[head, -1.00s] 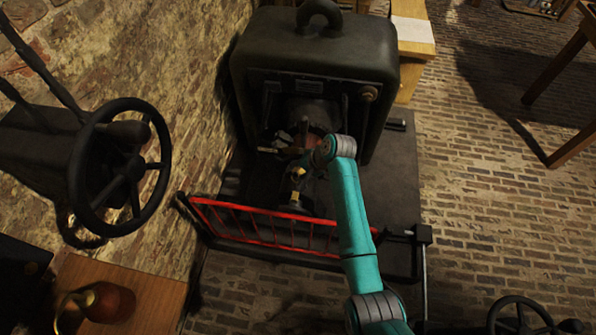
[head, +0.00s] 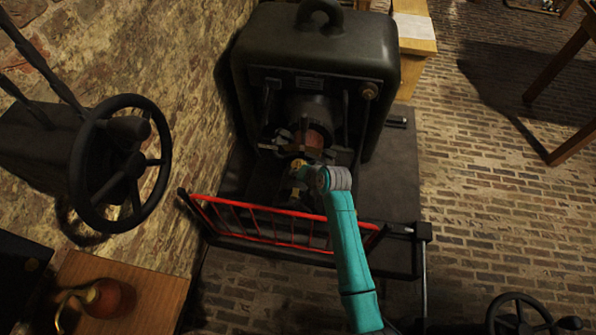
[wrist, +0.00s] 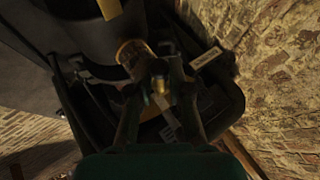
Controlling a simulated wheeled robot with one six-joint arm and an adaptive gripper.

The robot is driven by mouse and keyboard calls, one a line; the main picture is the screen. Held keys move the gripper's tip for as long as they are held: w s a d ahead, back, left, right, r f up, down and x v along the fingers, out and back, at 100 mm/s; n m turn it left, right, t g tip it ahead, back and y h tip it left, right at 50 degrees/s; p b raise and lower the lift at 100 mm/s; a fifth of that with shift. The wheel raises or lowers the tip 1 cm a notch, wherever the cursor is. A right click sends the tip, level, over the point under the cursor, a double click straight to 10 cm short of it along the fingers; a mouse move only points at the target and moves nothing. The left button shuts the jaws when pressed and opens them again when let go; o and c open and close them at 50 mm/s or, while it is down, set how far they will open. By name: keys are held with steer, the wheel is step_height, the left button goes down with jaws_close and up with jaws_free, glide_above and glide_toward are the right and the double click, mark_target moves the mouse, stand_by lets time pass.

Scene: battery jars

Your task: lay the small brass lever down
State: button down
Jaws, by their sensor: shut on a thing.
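My gripper (wrist: 160,82) shows in the wrist view with its two fingers closing in on a small brass-coloured piece (wrist: 160,87), which looks like the small brass lever. Only a little of it shows between the fingertips; the rest is hidden or too dark to tell. In the head view my gripper (head: 297,180) is in front of the dark machine (head: 315,55), below its round copper-coloured middle part (head: 316,138) and behind the red rail. The lever cannot be told apart from the gripper there.
A red rail (head: 270,228) runs across the front of the machine's dark base (head: 392,190). A dark handwheel (head: 78,180) stands at the left by the brick wall. A wooden table (head: 150,300) with a copper-coloured vessel (head: 105,298) is at lower left.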

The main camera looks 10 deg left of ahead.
stand_by(0.3)
steer(key=c, duration=1.1)
jaws_free()
steer(key=v, duration=1.2)
steer(key=shift+f, duration=0.1)
